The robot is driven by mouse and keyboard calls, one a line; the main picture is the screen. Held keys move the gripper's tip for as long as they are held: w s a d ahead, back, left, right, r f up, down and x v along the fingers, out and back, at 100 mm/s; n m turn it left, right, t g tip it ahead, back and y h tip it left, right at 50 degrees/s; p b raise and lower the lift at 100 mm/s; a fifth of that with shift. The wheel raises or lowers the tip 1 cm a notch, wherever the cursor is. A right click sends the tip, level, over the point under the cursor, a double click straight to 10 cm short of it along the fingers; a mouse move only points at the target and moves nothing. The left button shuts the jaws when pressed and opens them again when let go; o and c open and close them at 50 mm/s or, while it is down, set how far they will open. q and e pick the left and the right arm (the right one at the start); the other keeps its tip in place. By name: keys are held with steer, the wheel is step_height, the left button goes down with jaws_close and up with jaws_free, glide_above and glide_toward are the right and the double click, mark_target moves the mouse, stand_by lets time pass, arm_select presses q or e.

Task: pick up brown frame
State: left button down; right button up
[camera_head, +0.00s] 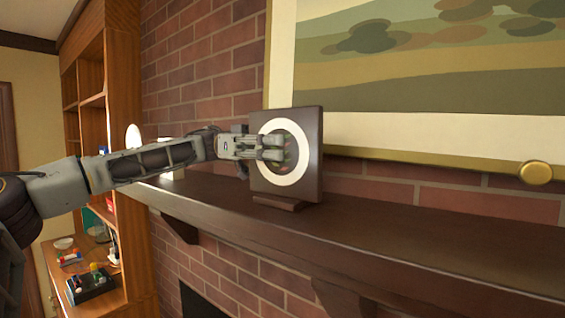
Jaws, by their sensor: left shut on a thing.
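The brown frame (312,152) stands upright on a dark wooden mantel. It is a square dark brown block with a white ring on its front and a small foot at its base. My left gripper (272,148) reaches in from the left and is shut on the frame, its fingers over the middle of the ring. The fingers hide part of the ring's centre and the frame's left side. My right gripper is not in view.
The mantel (430,235) is clear to the right of the frame. A large painting (430,100) with a gold border hangs on the brick wall behind. A round gold knob (536,173) is at the right. A wooden shelf unit (125,240) with small items stands at the left.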

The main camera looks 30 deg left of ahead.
arm_select(q)
steer(key=shift+r, duration=0.15)
steer(key=shift+r+b, duration=0.35)
steer(key=shift+r, duration=4.55)
steer(key=s+r, duration=0.2)
steer(key=r, duration=0.1)
steer(key=shift+s+d, duration=0.3)
steer(key=shift+d, duration=0.1)
